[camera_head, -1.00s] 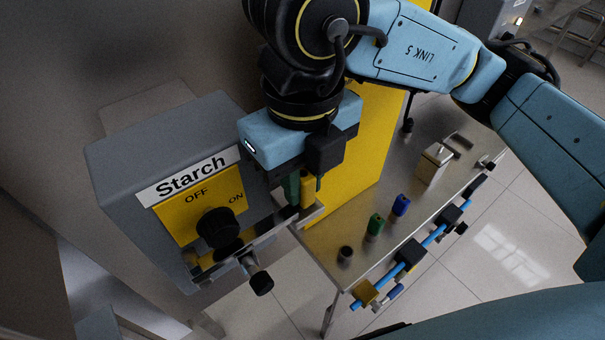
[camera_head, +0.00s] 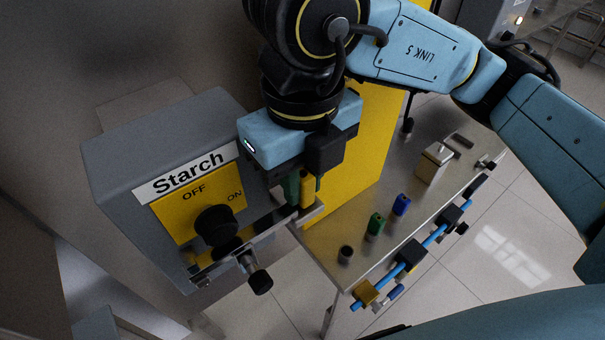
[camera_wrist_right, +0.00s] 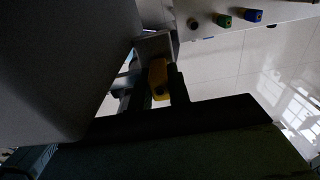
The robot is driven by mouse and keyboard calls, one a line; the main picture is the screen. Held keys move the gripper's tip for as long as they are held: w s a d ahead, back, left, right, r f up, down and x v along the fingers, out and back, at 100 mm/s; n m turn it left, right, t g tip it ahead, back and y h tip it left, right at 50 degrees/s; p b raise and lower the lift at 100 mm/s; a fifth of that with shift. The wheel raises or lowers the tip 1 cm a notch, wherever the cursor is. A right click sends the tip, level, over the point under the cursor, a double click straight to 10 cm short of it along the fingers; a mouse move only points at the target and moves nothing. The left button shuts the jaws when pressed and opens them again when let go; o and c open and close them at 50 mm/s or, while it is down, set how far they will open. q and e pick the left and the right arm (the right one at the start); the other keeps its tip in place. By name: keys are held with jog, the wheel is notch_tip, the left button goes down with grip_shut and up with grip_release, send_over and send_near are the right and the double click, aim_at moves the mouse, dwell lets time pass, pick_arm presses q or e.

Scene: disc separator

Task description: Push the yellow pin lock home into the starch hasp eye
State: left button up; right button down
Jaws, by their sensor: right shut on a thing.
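The yellow pin lock (camera_head: 306,190) is held in my right gripper (camera_head: 305,186), which is shut on it at the right end of the starch box's metal hasp bar (camera_head: 268,226). In the right wrist view the yellow pin lock (camera_wrist_right: 158,80) sits between the dark fingers. The grey starch box (camera_head: 115,165) carries a "Starch" label, a yellow OFF/ON plate and a black knob (camera_head: 216,226). The hasp eye and the lock's pin are hidden by the lock and fingers, so I cannot tell how deep the pin sits. My left gripper is not in view.
A steel table (camera_head: 325,240) stands to the right, with a green lock (camera_head: 376,223), a blue lock (camera_head: 401,205), a black piece (camera_head: 345,253) and a metal block (camera_head: 434,163). A yellow panel (camera_head: 365,150) rises behind my gripper. A black-tipped plunger (camera_head: 260,281) projects below the hasp bar.

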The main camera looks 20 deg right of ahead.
jog(key=c, duration=1.6)
grip_release()
jog(key=shift+s+f, duration=0.1)
jog(key=shift+f, duration=0.2)
jog(key=o, duration=0.4)
jog(key=shift+d, duration=0.2)
jog(key=shift+c, duration=0.2)
jog(key=shift+a, duration=0.1)
jog(key=shift+r, duration=0.1)
